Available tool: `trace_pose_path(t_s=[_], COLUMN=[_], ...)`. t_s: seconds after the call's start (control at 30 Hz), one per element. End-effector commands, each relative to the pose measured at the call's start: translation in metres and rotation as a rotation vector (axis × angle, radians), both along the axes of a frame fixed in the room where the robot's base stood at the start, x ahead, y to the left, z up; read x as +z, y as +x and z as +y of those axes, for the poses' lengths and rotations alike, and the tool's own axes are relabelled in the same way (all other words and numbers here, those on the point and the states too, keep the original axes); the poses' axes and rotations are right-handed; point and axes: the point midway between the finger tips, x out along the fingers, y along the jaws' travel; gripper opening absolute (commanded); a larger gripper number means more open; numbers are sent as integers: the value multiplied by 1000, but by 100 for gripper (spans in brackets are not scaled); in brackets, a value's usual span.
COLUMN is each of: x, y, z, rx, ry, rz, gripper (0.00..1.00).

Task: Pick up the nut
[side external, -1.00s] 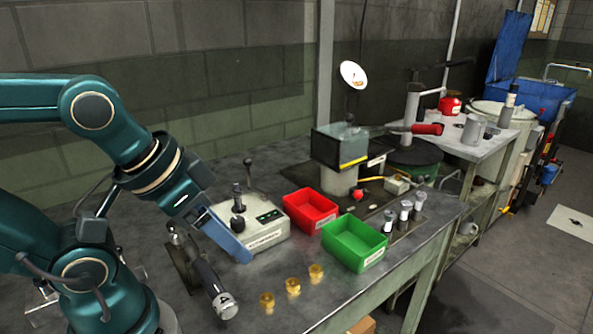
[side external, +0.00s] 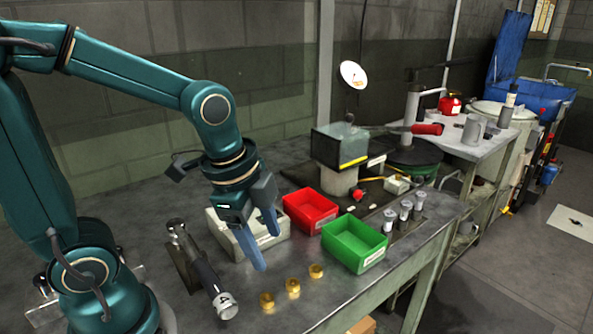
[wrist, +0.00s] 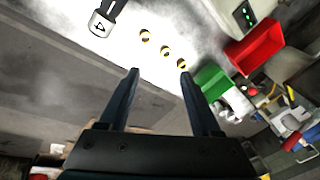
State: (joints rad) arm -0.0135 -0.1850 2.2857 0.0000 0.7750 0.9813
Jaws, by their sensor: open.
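Three brass nuts lie in a slanting row near the table's front edge in the side external view: a left nut (side external: 267,301), a middle nut (side external: 293,286) and a right nut (side external: 316,271). In the wrist view they show as a row of small rings, the nearest nut (wrist: 181,64) close to the tip of one finger in the picture. My gripper (side external: 266,252) is open and empty, pointing down above the table behind the nuts. Its two fingers also show in the wrist view (wrist: 158,74), with nothing between them.
A dark cylindrical tool with a silver end (side external: 222,303) lies left of the nuts. A red bin (side external: 309,222) and a green bin (side external: 372,259) stand to the right. A pale control box (side external: 225,232) is behind my gripper. Several bolts (side external: 405,210) stand beyond the green bin.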

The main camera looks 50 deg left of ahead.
Motion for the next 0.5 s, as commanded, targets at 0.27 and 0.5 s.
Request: trace_pose_path(t_s=[0.27,0.5], x=[-52,-70], y=[4,-2], z=[2,2], rx=[-138,-133], ry=[20,14], rz=[209,271], gripper=[65,65])
